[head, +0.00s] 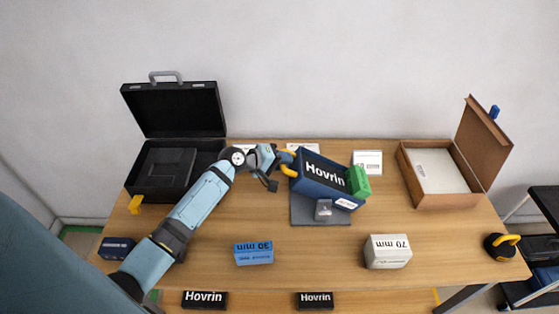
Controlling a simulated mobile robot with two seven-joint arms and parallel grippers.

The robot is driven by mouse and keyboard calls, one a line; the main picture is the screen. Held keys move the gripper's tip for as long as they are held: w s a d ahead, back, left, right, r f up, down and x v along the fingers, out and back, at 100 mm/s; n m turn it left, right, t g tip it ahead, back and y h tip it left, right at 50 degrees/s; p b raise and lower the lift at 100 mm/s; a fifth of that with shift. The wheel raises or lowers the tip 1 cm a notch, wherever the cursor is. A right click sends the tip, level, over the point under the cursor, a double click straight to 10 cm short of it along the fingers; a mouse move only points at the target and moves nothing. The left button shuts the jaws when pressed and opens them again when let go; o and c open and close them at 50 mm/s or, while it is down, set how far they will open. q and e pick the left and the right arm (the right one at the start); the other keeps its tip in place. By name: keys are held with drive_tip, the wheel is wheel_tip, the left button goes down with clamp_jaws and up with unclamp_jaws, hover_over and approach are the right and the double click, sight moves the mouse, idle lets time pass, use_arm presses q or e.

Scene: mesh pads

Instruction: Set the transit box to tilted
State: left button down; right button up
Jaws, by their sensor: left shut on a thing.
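The blue box marked "Hovrin" (318,184), which I take for the transit box, is at the middle of the table, over a dark grey pad (306,213). It slants down to the right in the picture; whether its base touches the pad is hidden. A green block (357,181) is at its right end, and a yellow handle (288,171) is at its left end. My left gripper (284,160) is at that left end, shut on the yellow handle; the fingertips are partly hidden. My right gripper is not in view.
An open black case (135,172) stands at the left and an open brown box (445,201) at the right. The table between the cartons is clear.

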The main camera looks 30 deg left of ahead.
use_arm(q)
drive_tip(key=shift+w+d+r, duration=0.15)
drive_tip(key=shift+d+r, duration=0.1)
drive_tip(key=shift+r, duration=0.1)
idle(0.3)
drive_tip(key=c, duration=1.1)
unclamp_jaws()
drive_tip(key=shift+o, duration=0.2)
drive_tip(key=b+v, duration=0.1)
drive_tip(key=v, duration=1.2)
drive_tip(key=shift+s+b, duration=0.3)
drive_tip(key=shift+b, duration=0.05)
drive_tip(key=shift+a+r, duration=0.1)
